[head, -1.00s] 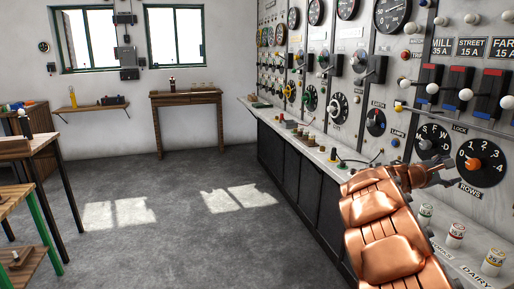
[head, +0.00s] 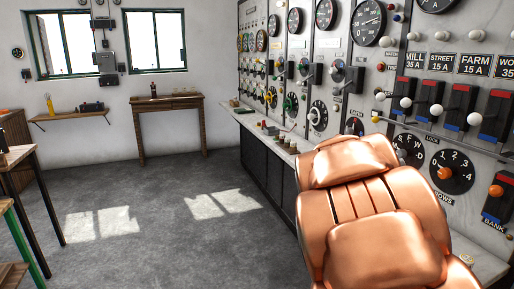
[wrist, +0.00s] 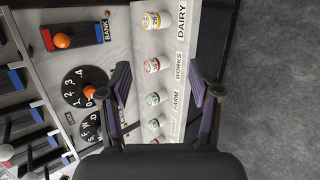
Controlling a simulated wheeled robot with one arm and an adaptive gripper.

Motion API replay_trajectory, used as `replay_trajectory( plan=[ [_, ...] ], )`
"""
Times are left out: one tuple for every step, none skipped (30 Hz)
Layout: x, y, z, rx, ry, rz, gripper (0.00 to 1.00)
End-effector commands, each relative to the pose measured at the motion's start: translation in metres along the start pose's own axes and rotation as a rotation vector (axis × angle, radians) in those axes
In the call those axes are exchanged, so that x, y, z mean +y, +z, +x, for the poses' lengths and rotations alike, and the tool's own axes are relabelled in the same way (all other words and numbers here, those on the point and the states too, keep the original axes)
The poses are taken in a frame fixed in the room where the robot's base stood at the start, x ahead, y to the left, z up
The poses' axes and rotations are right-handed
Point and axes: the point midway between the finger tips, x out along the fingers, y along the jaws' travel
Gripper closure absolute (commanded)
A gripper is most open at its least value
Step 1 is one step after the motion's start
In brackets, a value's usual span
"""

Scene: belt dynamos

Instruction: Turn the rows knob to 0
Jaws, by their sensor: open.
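The rows knob is an orange knob (head: 444,173) on a round black dial numbered 0 to 4, on the grey panel at the right of the head view. It also shows in the wrist view (wrist: 89,91), just left of my gripper's left finger. I cannot tell for certain which number it points to. My gripper (wrist: 158,75) is open and empty, its fingers well apart in front of the panel's lower edge and the labelled fuses. The knob is beside the fingers, not between them. In the head view my copper-coloured arm hides the gripper.
The lock dial (head: 408,150), with letters, is close by the rows dial. A bank switch (head: 497,192) with an orange knob is to its right. Lever switches (head: 460,107) stick out above. Fuses (wrist: 152,65) stand on the ledge below. The floor (head: 150,220) left of the panel is clear.

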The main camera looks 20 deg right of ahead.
Motion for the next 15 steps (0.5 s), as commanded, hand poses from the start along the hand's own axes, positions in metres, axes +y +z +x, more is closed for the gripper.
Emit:
replay_trajectory(
  plan=[
    [-0.018,0.010,-0.013,0.017,-0.063,0.016,0.37],
    [-0.030,0.015,-0.020,0.025,-0.099,0.028,0.37],
    [-0.046,0.022,-0.028,0.034,-0.149,0.041,0.37],
    [-0.060,0.027,-0.034,0.039,-0.188,0.046,0.37],
    [-0.073,0.033,-0.041,0.044,-0.227,0.051,0.37],
    [-0.090,0.041,-0.050,0.049,-0.278,0.057,0.37],
    [-0.102,0.047,-0.057,0.053,-0.316,0.059,0.37],
    [-0.116,0.052,-0.065,0.058,-0.356,0.059,0.37],
    [-0.133,0.061,-0.075,0.063,-0.408,0.058,0.37],
    [-0.146,0.068,-0.083,0.066,-0.446,0.055,0.37],
    [-0.159,0.074,-0.091,0.068,-0.485,0.050,0.37],
    [-0.175,0.083,-0.102,0.072,-0.537,0.043,0.37],
    [-0.188,0.090,-0.111,0.074,-0.575,0.036,0.37],
    [-0.199,0.099,-0.119,0.072,-0.610,0.027,0.37],
    [-0.214,0.109,-0.129,0.068,-0.656,0.012,0.37]
  ],
)
